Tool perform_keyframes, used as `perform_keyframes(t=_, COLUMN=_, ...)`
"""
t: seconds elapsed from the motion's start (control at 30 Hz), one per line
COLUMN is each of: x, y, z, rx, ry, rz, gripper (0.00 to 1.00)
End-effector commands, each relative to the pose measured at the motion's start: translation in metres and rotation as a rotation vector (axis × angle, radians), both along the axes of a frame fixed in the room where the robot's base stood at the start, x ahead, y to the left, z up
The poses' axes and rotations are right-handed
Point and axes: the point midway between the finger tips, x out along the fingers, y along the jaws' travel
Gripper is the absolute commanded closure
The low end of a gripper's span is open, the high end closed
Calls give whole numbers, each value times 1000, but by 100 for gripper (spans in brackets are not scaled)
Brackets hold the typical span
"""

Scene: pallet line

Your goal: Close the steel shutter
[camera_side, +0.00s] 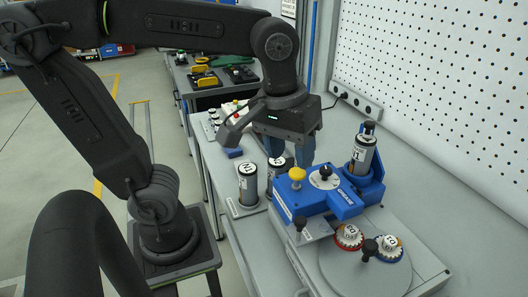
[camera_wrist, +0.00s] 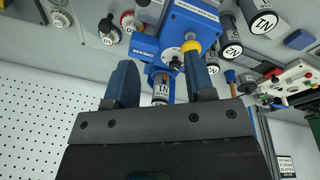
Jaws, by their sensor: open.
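A grey steel plate with a black knob, likely the shutter (camera_side: 316,223), sits at the front end of the blue grease machine (camera_side: 322,199). It also shows at the top of the wrist view (camera_wrist: 150,13), partly cut off by the frame edge. I cannot tell how far it is shut. My gripper (camera_side: 290,155) has blue fingers and hangs beyond the machine, on the side away from the plate, touching nothing that I can see. In the wrist view my gripper (camera_wrist: 158,62) is open and empty, its fingers spread across the machine's lower end.
A labelled canister (camera_side: 361,154) stands in the machine's blue holder. A yellow knob (camera_side: 297,174) and a black dial (camera_side: 324,175) rise from its top. More canisters (camera_side: 248,184) stand at the left. Red and blue rimmed jars (camera_side: 348,238) sit on a round plate at front.

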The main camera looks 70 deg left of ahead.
Motion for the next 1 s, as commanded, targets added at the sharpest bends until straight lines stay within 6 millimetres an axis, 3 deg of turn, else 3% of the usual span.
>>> perform_keyframes(t=0.5, x=-21, y=44, z=-27, rx=142, ry=-271, rz=-384, gripper=50)
perform_keyframes(t=1.0, x=-25, y=51, z=-34, rx=197, ry=-320, rz=-468, gripper=50)
